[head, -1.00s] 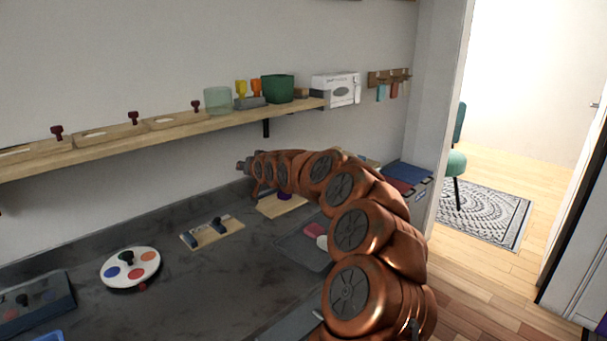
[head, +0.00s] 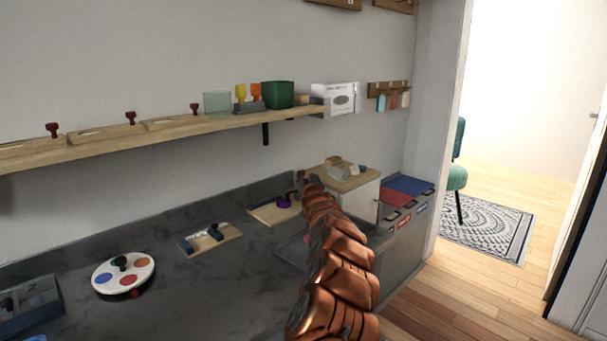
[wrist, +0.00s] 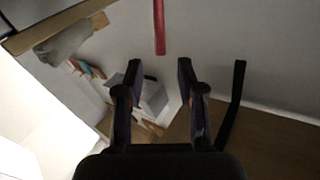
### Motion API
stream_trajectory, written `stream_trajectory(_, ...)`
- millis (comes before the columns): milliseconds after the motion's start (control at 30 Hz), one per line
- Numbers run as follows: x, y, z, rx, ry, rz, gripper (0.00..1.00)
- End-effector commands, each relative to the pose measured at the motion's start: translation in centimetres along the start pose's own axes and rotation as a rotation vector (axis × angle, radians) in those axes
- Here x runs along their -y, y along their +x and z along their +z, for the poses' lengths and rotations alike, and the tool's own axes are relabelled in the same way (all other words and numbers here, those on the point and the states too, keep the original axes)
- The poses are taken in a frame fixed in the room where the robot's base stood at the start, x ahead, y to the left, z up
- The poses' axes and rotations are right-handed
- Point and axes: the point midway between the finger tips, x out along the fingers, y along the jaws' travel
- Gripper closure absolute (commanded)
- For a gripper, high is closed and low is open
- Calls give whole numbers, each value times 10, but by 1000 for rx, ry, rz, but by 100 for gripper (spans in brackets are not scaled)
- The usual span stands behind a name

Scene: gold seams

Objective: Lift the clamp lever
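A wooden board (head: 262,213) on the grey counter carries a small purple part (head: 283,202). A dark red upright piece (head: 300,180) shows beside it, near the end of my arm. I cannot tell for sure whether it is the clamp lever. In the wrist view, a red bar (wrist: 159,27) hangs in from the top edge, beyond and between my fingertips. My gripper (wrist: 160,70) is open, with nothing between its fingers. My arm hides much of the gripper in the head view.
A second board with a dark fitting (head: 211,238) and a round white disc with coloured spots (head: 123,272) lie to the left. A grey tray (head: 292,250) is partly behind my arm. A wooden-topped stand (head: 350,181) is to the right. A shelf (head: 170,132) runs above.

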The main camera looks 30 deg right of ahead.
Motion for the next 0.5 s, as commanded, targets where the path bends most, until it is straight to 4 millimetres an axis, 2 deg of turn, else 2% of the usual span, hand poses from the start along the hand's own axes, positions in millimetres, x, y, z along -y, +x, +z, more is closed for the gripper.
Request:
stream_trajectory(233, 0, 15, 6, 7, 1, -1, 62)
stream_trajectory(500, -1, 33, 2, 2, -3, 1, 62)
